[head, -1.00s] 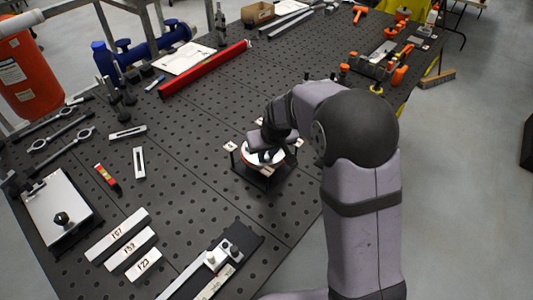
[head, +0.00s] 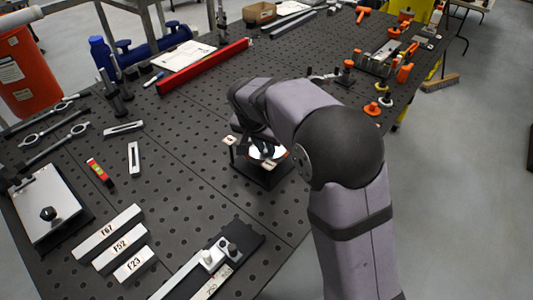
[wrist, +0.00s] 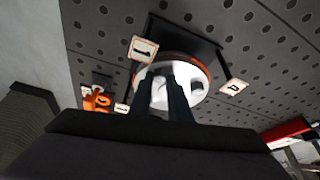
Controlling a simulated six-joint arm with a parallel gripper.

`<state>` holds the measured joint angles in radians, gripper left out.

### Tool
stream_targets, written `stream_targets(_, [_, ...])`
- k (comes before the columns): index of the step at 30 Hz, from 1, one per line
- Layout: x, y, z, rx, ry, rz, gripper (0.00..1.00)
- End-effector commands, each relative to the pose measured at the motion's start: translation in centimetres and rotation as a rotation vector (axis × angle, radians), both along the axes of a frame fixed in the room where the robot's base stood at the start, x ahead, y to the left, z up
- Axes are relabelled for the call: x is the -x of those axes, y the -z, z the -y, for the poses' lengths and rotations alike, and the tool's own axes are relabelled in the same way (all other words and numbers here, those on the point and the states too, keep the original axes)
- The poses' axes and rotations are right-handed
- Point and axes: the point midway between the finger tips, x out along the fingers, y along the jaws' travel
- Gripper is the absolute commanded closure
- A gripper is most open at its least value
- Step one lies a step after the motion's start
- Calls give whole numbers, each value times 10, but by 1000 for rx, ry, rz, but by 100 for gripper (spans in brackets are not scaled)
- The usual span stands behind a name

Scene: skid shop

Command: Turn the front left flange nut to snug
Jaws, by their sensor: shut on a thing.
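A white round flange (head: 257,154) with an orange-red rim sits on a dark square stand (head: 262,178) near the table's middle. In the wrist view, the flange (wrist: 195,98) lies below my gripper (wrist: 164,80), and a nut (wrist: 196,87) stands on its right side. My gripper (head: 268,147) reaches down onto the flange from above. Its two dark fingers are shut on a flange nut, which they mostly hide. I cannot tell from these views how far that nut is turned. Small marked tags (wrist: 143,48) stand around the flange.
A red bar (head: 203,66) and a blue cylinder (head: 150,50) lie behind. Labelled bars (head: 120,243) and a clamp fixture (head: 218,257) are at the front left. Orange-handled parts (head: 385,101) stand to the right.

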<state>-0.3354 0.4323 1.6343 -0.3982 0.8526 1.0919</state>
Motion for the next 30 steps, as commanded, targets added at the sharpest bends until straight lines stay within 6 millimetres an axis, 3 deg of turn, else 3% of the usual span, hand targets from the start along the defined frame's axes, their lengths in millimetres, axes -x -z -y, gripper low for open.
stream_targets(18, [-4,-2,-4,-2,543,3,100])
stream_targets(30, [-5,-3,-4,-3,702,5,100])
